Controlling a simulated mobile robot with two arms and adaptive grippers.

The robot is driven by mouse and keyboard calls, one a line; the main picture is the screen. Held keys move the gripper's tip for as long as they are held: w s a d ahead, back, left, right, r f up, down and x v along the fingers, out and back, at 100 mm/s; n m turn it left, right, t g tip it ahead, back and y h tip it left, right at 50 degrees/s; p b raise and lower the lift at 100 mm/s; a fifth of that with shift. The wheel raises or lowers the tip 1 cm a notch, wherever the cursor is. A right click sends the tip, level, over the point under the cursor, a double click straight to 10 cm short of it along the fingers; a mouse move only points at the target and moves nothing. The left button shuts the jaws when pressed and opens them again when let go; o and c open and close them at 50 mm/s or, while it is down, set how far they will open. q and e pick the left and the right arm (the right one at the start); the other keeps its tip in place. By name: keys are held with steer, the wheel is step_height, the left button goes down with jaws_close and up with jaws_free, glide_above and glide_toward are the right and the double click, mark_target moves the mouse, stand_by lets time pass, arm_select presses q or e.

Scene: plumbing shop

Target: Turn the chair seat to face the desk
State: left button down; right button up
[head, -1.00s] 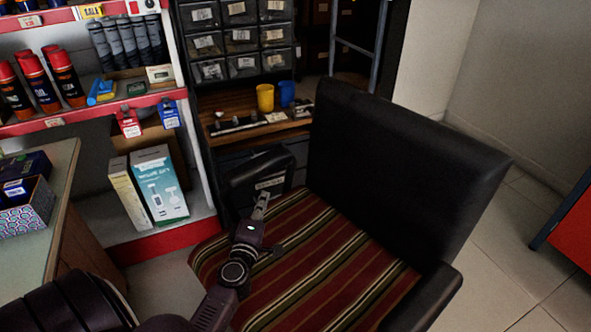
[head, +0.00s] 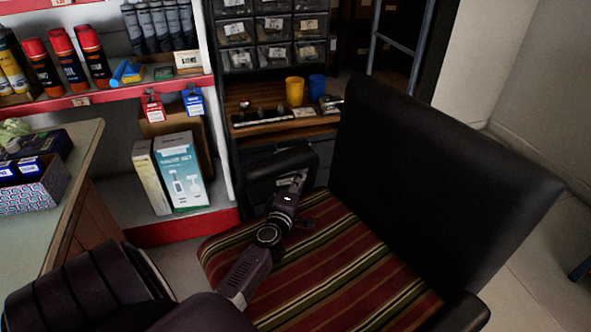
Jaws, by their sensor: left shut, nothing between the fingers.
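The chair has a striped red, green and cream seat (head: 345,270), a black backrest (head: 440,185) at the right and two black armrests. Its seat front points to the lower left, toward the desk (head: 60,215) at the left edge. My left gripper (head: 299,181) is shut and empty. It is at the far black armrest (head: 270,172), over the seat's far side; whether it touches the armrest I cannot tell. The near armrest (head: 465,315) is partly cut off at the bottom. My right gripper is not in view.
A shelf with red edges (head: 110,92) holds spray cans and boxes behind the desk. A drawer cabinet (head: 265,30) and a wooden ledge with a yellow cup (head: 294,91) and a blue cup (head: 317,87) stand behind the chair. Tiled floor shows at right.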

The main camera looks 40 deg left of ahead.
arm_select(q)
steer(key=shift+x, duration=1.25)
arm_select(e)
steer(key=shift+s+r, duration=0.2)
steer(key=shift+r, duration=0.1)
arm_select(q)
steer(key=w+d+m+h, duration=0.1)
steer(key=w+d+h, duration=0.1)
steer(key=w+d, duration=0.3)
steer(key=shift+w+d+m+t, duration=0.3)
steer(key=shift+w+t, duration=0.05)
steer(key=shift+t, duration=0.05)
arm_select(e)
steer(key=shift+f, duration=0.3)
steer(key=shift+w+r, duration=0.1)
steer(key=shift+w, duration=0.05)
